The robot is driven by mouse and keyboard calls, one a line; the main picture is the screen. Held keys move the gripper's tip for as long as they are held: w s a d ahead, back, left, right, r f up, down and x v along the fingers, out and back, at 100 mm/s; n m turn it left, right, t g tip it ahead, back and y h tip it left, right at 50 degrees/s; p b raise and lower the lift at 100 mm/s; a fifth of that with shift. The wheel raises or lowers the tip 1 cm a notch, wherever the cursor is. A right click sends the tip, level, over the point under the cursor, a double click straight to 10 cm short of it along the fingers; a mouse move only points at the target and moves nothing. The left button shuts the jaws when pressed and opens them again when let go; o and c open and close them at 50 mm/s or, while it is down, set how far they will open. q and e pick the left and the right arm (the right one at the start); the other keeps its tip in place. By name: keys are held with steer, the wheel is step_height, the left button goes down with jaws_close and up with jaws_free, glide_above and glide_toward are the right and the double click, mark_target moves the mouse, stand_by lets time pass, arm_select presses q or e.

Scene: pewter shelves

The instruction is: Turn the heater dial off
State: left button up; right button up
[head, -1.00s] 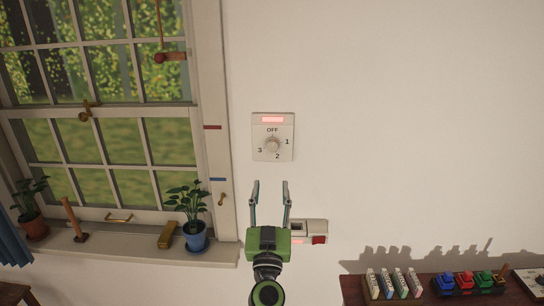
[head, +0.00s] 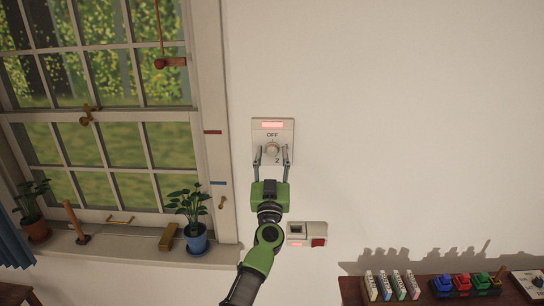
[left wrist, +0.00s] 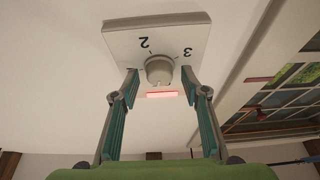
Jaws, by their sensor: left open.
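The heater dial is a round pale knob (head: 272,149) on a white wall plate (head: 258,126) marked OFF, 1, 2 and 3. A red strip (head: 272,125) glows at the plate's top. My left gripper (head: 272,150) is open, its two fingers reaching up the plate, one on each side of the knob. In the left wrist view the plate (left wrist: 120,42) appears upside down with 2 and 3 readable, and the knob (left wrist: 158,69) lies between the fingertips, with no clear grip on it. I cannot tell where the knob points. The fingers hide 1 and 3 in the head view.
A second wall panel (head: 307,229) with a red switch is below right of the plate. The window sill (head: 150,247) at left holds potted plants. A shelf (head: 350,291) at lower right carries several small coloured items. The wall right of the plate is bare.

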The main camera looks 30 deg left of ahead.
arm_select(q)
steer(key=c, duration=1.1)
steer(key=shift+n, duration=0.3)
steer(key=shift+d+n+g+y+p, duration=0.1)
steer(key=shift+n+g+y+p, duration=0.55)
steer(key=shift+n, duration=1.35)
steer(key=shift+y, duration=0.25)
steer(key=o, duration=1.1)
